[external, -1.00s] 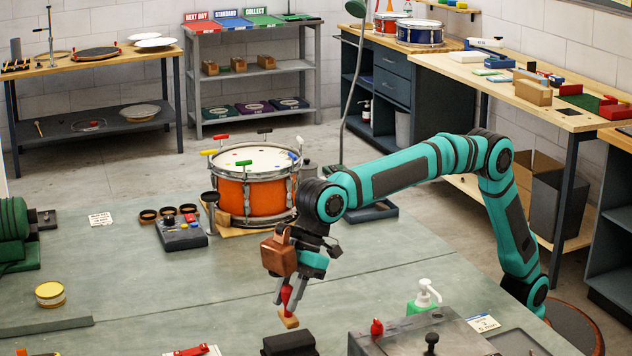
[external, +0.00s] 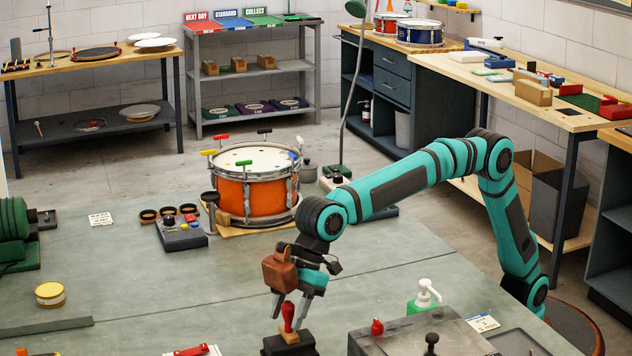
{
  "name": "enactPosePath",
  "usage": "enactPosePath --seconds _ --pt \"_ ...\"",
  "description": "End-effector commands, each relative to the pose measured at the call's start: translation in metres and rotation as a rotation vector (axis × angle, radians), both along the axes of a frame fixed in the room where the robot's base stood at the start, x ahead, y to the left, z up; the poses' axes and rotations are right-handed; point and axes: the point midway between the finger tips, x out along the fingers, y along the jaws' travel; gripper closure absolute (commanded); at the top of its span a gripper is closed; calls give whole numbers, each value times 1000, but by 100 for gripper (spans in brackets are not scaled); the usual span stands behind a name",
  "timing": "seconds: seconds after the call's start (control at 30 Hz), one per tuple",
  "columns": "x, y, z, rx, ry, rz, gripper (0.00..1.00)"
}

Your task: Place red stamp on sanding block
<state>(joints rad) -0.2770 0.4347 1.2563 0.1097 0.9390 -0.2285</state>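The red stamp (external: 288,318) has a red handle and a pale wooden base. It stands upright, with its base on top of the black sanding block (external: 287,346) at the bottom centre of the external view. My gripper (external: 289,309) is just above the block, pointing down, with a finger on each side of the stamp's handle. The fingers look spread, with a small gap on each side of the handle. A brown block-like part of the gripper hides some of the upper left side.
A grey metal box (external: 405,333) with a red knob stands right of the block. A green pump bottle (external: 424,300) is behind it. A red-handled tool (external: 192,350) lies front left. An orange drum (external: 255,190) stands farther back. The bench left of the block is mostly clear.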

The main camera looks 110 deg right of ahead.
Motion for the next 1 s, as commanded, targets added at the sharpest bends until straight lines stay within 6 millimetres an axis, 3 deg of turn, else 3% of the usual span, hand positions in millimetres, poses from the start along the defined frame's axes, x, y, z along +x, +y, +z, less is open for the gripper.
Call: enactPosePath --seconds 0.27,0.7,1.0 --pt "-4 -2 11 0 -1 0 53" --pt "-39 -19 80 1 -3 0 53" --pt "-53 -26 105 0 0 0 53"
